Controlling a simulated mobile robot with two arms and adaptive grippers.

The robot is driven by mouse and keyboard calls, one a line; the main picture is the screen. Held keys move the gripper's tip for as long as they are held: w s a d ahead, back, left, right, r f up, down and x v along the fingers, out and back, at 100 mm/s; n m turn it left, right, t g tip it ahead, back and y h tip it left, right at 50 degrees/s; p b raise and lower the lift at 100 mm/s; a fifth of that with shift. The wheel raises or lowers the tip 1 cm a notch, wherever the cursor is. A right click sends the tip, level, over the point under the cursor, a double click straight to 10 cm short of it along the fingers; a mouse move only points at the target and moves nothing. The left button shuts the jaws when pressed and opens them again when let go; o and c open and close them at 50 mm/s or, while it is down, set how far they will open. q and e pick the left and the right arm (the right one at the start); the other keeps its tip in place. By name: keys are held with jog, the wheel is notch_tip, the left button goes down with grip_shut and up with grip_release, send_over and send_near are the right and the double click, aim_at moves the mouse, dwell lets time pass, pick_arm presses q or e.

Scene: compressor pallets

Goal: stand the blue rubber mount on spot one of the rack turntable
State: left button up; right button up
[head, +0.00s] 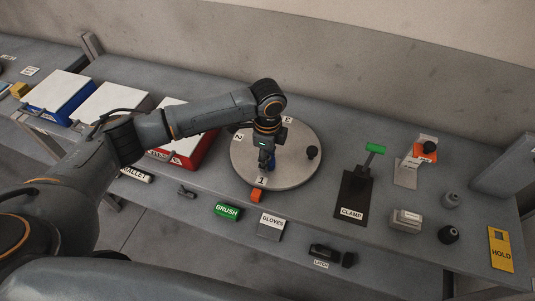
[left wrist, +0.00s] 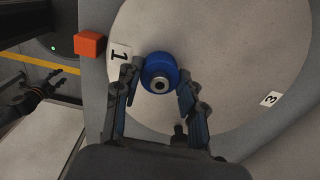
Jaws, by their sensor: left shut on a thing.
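The rack turntable (head: 290,175) is a round pale disc on the bench, with number labels near its rim. Label 1 (head: 261,181) is at its front edge and also shows in the left wrist view (left wrist: 120,52). My left gripper (head: 268,161) is over the disc just behind label 1, shut on the blue rubber mount (left wrist: 159,68). The mount looks upright beside the label; I cannot tell whether its base touches the disc. In the head view the gripper mostly hides it. My right gripper (left wrist: 67,85) shows at the left of the left wrist view, fingers apart and empty.
A black knob (head: 312,152) stands on the disc's right side. An orange block (head: 256,195) sits at its front rim. A red bin (head: 185,152) is close on the left. A clamp stand (head: 352,190) is on the right. Brush and gloves blocks lie in front.

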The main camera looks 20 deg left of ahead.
pick_arm(q)
jog(key=shift+d+f, duration=0.1)
pick_arm(e)
jog(key=shift+d, duration=0.25)
pick_arm(q)
jog(key=o, duration=1.1)
pick_arm(e)
jog(key=shift+d, duration=0.2)
pick_arm(q)
jog(key=shift+o, duration=0.2)
notch_tip(320, 180, up, 12)
jog(key=b, duration=0.2)
pick_arm(e)
notch_tip(320, 180, down, 2)
jog(key=shift+a+f, duration=0.1)
jog(key=shift+f, duration=0.1)
